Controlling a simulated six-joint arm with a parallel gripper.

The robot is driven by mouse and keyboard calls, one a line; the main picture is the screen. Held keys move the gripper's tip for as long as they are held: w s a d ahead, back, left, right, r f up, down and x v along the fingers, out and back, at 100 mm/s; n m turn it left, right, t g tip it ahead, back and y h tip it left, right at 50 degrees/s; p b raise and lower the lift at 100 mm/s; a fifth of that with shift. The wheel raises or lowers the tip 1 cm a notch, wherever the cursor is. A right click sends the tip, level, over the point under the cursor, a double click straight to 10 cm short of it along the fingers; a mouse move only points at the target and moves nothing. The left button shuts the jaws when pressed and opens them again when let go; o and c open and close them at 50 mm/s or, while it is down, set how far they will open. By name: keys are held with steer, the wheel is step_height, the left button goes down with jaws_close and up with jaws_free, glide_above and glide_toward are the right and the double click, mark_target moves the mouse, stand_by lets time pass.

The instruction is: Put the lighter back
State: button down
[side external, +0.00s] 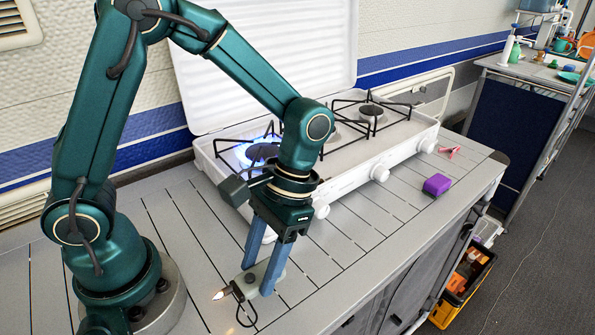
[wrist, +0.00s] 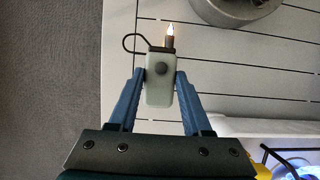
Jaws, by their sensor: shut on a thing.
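The lighter (wrist: 158,88) has a pale grey-green body with a dark round button, a dark nozzle and a thin dark loop. A small flame (wrist: 170,30) burns at its nozzle, and it also shows in the side external view (side external: 218,295). My gripper (side external: 259,288) is shut on the lighter's body, low over the slatted table near its front edge. In the wrist view my gripper's blue fingers (wrist: 158,86) press the body from both sides. I cannot tell whether the lighter touches the table.
A white stove (side external: 352,170) with its lid raised stands behind; its left burner (side external: 262,151) shows a blue flame. A purple block (side external: 437,184) and a pink item (side external: 449,152) lie at the table's right. The slatted table (side external: 345,222) is clear between. A yellow-black crate (side external: 455,303) stands below right.

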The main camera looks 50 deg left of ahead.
steer(key=shift+f, duration=2)
steer(key=shift+f, duration=0.1)
steer(key=shift+c, duration=1.7)
jaws_free()
steer(key=v, duration=1.1)
steer(key=s+a+r+t, duration=0.5)
steer(key=a+t, duration=0.1)
steer(key=t, duration=0.4)
